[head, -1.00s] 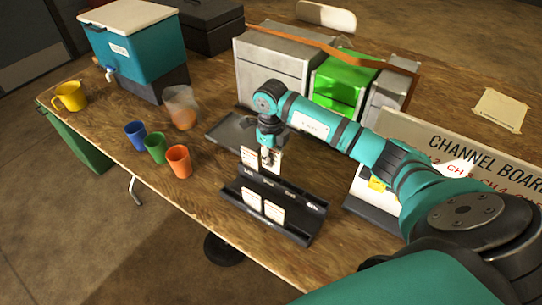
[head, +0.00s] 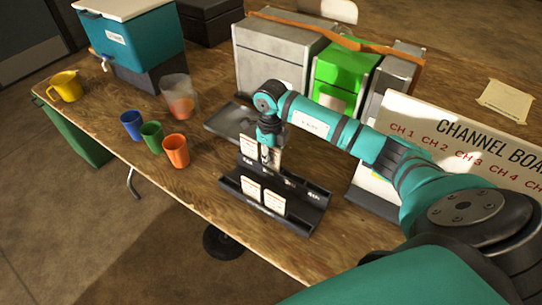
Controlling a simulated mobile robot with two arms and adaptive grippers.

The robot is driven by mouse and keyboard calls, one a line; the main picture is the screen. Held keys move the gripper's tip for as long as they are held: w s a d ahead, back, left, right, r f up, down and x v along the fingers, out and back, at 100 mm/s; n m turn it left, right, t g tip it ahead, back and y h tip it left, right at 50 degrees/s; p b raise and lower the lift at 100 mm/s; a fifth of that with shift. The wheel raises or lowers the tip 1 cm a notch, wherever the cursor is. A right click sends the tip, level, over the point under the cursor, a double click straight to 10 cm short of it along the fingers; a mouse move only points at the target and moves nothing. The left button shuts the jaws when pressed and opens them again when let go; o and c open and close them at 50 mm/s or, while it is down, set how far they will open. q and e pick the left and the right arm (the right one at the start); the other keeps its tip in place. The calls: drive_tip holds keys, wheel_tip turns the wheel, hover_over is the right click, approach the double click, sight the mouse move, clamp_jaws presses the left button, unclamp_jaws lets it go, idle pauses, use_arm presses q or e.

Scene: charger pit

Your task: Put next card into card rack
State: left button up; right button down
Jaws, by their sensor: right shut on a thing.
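The black card rack (head: 312,222) stands on the wooden table below my right gripper. Two white cards stand side by side in its front row, a left one (head: 251,187) and a right one (head: 274,201). My right gripper (head: 266,158) points down over the rack's back row and is shut on a white card (head: 249,146). The gripper covers the middle of this card. The card is roughly upright, with its lower edge close to the back row. I cannot tell whether it sits in a slot. My left gripper is not in view.
A dark tray (head: 222,122) lies behind the rack. The channel board (head: 430,130) stands to the right, beyond my right arm. Blue (head: 131,125), green (head: 152,137) and orange (head: 175,150) cups stand left. Grey (head: 268,55) and green (head: 343,72) boxes stand behind.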

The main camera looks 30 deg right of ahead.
drive_tip(key=c, duration=1.4)
unclamp_jaws()
drive_tip(key=shift+o, duration=0.2)
wheel_tip(320, 180, up, 12)
drive_tip(key=shift+r, duration=0.1)
